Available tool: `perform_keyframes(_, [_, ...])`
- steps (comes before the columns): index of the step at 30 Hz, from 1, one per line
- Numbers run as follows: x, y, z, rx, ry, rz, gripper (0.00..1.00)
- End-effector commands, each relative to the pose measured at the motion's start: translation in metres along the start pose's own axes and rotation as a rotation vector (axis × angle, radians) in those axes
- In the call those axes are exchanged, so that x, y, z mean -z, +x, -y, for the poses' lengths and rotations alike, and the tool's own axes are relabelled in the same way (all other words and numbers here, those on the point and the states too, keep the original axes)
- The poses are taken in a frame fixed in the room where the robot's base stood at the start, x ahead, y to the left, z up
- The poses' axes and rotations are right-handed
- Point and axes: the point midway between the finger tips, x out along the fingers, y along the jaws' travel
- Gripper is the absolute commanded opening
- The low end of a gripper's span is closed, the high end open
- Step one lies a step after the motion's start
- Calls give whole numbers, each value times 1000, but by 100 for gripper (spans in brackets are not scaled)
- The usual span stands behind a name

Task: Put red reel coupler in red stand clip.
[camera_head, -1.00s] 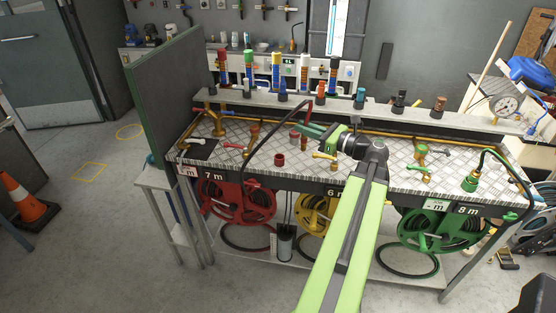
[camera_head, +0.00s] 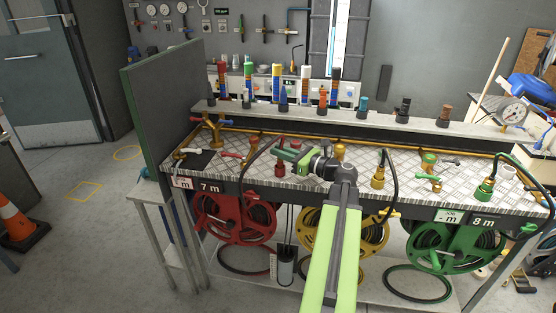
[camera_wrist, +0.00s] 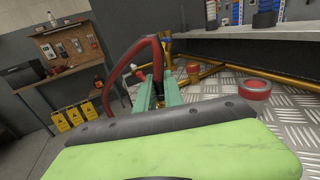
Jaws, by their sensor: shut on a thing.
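My gripper (camera_head: 284,154) points left over the front left of the stand top, its green fingers shut on the red reel coupler. The coupler is mostly hidden between the fingers; its dark red hose (camera_head: 254,155) arcs down to the left. In the wrist view the hose (camera_wrist: 128,62) bends over to the fingertips (camera_wrist: 158,92). A red upright piece (camera_head: 280,169), at the red stand clip's place, shows right below the fingers. I cannot tell whether the coupler is inside the clip or just above it. The red reel (camera_head: 235,218) hangs below.
A red ring-shaped cap (camera_wrist: 257,88) lies behind my gripper. A red-handled valve (camera_head: 231,155) is to the left. A yellow coupler (camera_head: 378,172) and a green coupler (camera_head: 485,190) stand to the right.

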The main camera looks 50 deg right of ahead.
Motion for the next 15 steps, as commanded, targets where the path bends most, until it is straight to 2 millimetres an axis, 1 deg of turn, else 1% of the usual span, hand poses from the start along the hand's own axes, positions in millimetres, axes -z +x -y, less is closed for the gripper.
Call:
perform_keyframes(4, [-2, 0, 0, 0, 0, 0, 0])
perform_keyframes(8, [3, 0, 0, 0, 0, 0, 0])
perform_keyframes(9, [1, 0, 0, 0, 0, 0, 17])
perform_keyframes(13, [0, 0, 0, 1, 0, 0, 34])
perform_keyframes(15, [0, 0, 0, 1, 0, 0, 34])
